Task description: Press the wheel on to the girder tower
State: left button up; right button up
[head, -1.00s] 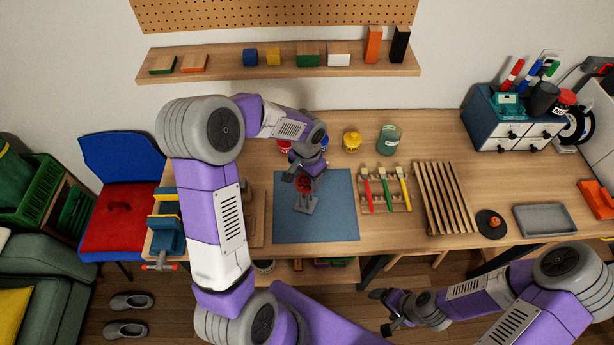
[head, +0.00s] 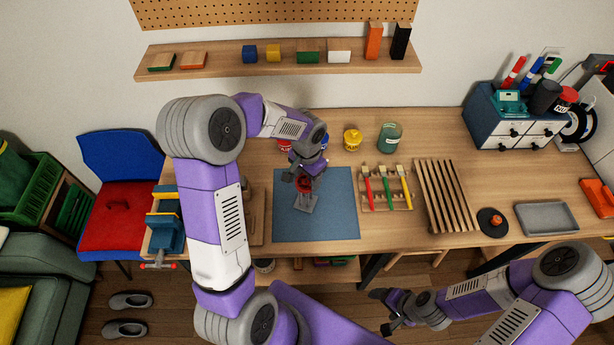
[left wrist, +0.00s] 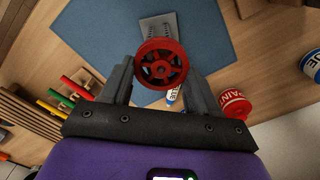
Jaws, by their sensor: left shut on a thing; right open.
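The red spoked wheel (left wrist: 161,64) sits between the fingertips of my left gripper (left wrist: 160,70), which is shut on it. The grey girder tower (head: 306,204) stands on the blue mat (head: 335,215). Its grey perforated base (left wrist: 158,22) shows beyond the wheel in the left wrist view, and the wheel hides part of the tower. In the head view the wheel (head: 304,184) is at the tower's upper end; I cannot tell whether they touch. My right gripper (head: 383,311) is open and empty, in front of the table and away from the tower.
Right of the mat lie brushes on a wooden rack (head: 387,188) and a slatted wooden rack (head: 444,197). Behind the mat stand a yellow pot (head: 352,140), a green jar (head: 389,138) and a red paint pot (left wrist: 235,104). The mat's right part is clear.

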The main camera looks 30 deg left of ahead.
pick_arm(q)
jog(key=o, duration=1.1)
jog(key=shift+r, duration=0.15)
jog(key=shift+r+p, duration=2.6)
jog(key=shift+r, duration=0.85)
